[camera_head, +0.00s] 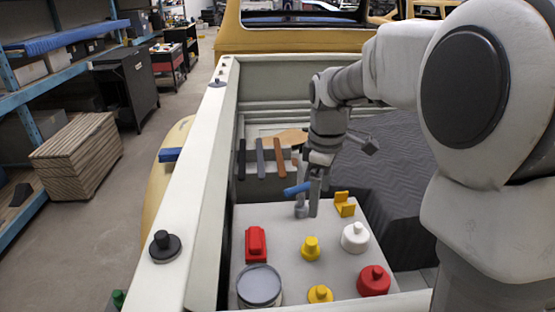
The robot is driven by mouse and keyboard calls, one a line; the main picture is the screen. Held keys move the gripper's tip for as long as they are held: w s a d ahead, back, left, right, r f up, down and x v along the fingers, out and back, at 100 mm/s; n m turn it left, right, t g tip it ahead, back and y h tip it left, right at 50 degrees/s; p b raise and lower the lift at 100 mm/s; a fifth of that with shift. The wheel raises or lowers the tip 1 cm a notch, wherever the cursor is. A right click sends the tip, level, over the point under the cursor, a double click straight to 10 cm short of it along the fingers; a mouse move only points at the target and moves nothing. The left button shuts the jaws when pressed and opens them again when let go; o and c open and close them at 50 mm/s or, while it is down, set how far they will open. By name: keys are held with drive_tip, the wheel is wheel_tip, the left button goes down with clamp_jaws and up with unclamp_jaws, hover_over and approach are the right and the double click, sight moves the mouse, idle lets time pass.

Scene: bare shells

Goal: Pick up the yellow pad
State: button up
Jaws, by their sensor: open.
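My gripper (306,211) points down over the grey board in the truck bed, its fingertips low near the board's far edge. A blue bar (296,189) shows right at the fingers; I cannot tell whether it touches them. Just right of the gripper is a yellow L-shaped piece (344,204) with an upright back. A yellow knobbed piece (310,248) stands mid-board, and another yellow knobbed piece (320,294) is at the near edge. I cannot tell which of these is the pad.
On the grey board (283,217) are a red block (256,244), a grey-lidded can (259,286), a white knobbed piece (355,237) and a red knobbed piece (373,281). The truck's side wall (191,205) rises at left. A dark mat (385,190) lies at right.

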sight(311, 240)
drive_tip(key=shift+n+g, duration=0.3)
drive_tip(key=shift+n, duration=0.4)
drive_tip(key=f, duration=0.4)
drive_tip(key=w+f, duration=0.1)
drive_tip(key=f, duration=0.4)
drive_tip(key=w+f, duration=0.1)
drive_tip(key=f, duration=0.4)
drive_tip(key=shift+w+f, duration=0.15)
drive_tip(key=shift+f, duration=1.25)
drive_tip(key=shift+w+f, duration=0.15)
drive_tip(key=shift+f, duration=1.25)
clamp_jaws()
drive_tip(key=shift+r, duration=0.15)
drive_tip(key=shift+w+r, duration=0.1)
drive_tip(key=shift+r, duration=0.55)
wheel_tip(311, 240, up, 3)
drive_tip(key=s+d+r, duration=0.6)
drive_tip(key=d, duration=0.4)
drive_tip(key=shift+r+b, duration=0.25)
drive_tip(key=shift+b, duration=0.1)
